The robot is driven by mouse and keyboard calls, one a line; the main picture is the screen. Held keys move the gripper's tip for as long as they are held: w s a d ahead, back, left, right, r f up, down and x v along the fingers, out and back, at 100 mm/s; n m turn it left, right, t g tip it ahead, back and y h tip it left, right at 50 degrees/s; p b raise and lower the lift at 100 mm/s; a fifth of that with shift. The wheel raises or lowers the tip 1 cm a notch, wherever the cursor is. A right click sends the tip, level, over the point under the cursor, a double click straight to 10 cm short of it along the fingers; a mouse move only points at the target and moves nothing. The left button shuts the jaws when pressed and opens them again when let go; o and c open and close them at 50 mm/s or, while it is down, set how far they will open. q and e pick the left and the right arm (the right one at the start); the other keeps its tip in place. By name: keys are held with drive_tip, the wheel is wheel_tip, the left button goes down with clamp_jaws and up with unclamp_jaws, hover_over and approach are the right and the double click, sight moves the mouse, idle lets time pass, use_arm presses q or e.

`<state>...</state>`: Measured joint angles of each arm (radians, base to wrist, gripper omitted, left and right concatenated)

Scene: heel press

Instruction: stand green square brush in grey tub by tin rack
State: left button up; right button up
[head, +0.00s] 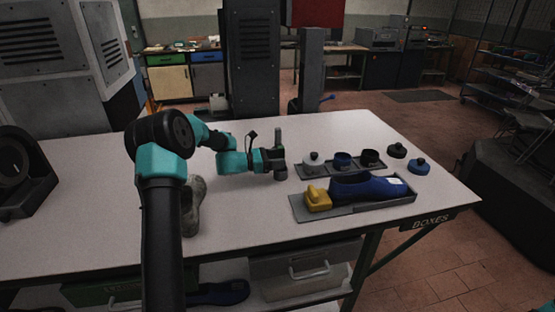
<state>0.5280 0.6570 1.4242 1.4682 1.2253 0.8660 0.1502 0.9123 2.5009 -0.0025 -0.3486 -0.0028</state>
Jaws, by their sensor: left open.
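My left gripper (280,158) is open above the middle of the white table, just left of the tin rack (330,173). The rack is a dark tray holding a pale tin (313,161), a blue tin (342,159) and a dark tin (370,157). A narrow grey upright shape shows at the gripper; I cannot tell whether it is a finger or something behind it. I cannot make out the green square brush or the grey tub. My right gripper is not in view.
A blue shoe (365,186) with a yellow block (318,198) at its end lies on a grey tray (375,203). A green lid (397,151) and a blue lid (420,166) lie at right. A grey lumpy object (194,208) is partly hidden by my arm.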

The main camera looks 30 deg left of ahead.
use_arm(q)
drive_tip(key=v, duration=0.7)
drive_tip(key=shift+s+a, duration=0.15)
drive_tip(key=shift+a, duration=0.05)
drive_tip(key=shift+d, duration=0.1)
idle(0.9)
drive_tip(key=x, duration=0.7)
drive_tip(key=shift+w+d, duration=0.15)
drive_tip(key=shift+w, duration=0.05)
